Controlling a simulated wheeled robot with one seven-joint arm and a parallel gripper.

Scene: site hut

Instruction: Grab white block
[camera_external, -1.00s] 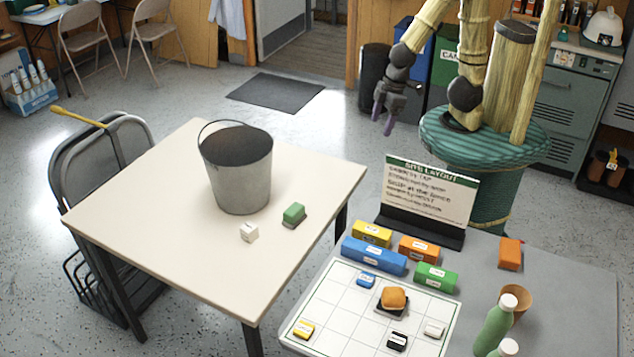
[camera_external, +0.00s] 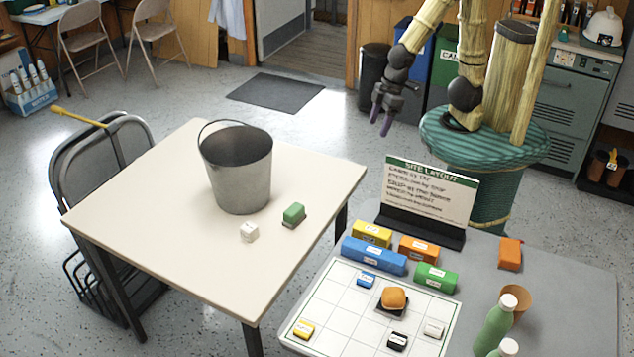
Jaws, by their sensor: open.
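A small white block (camera_external: 249,232) sits on the cream table (camera_external: 150,230), in front of a grey metal bucket (camera_external: 240,175) and left of a green block (camera_external: 293,214). Another small whitish block (camera_external: 433,330) lies on the white grid board (camera_external: 345,305) on the grey table. My gripper (camera_external: 381,122) has purple fingers pointing down. It is open and empty, in the air beyond the right side of the cream table, well apart from both white blocks.
A sign stand (camera_external: 430,200) stands at the back of the grey table. Blue, yellow, orange and green blocks lie before it. Green bottles (camera_external: 495,325) and a tan cup (camera_external: 516,300) stand at the right. The cream table's front left is bare.

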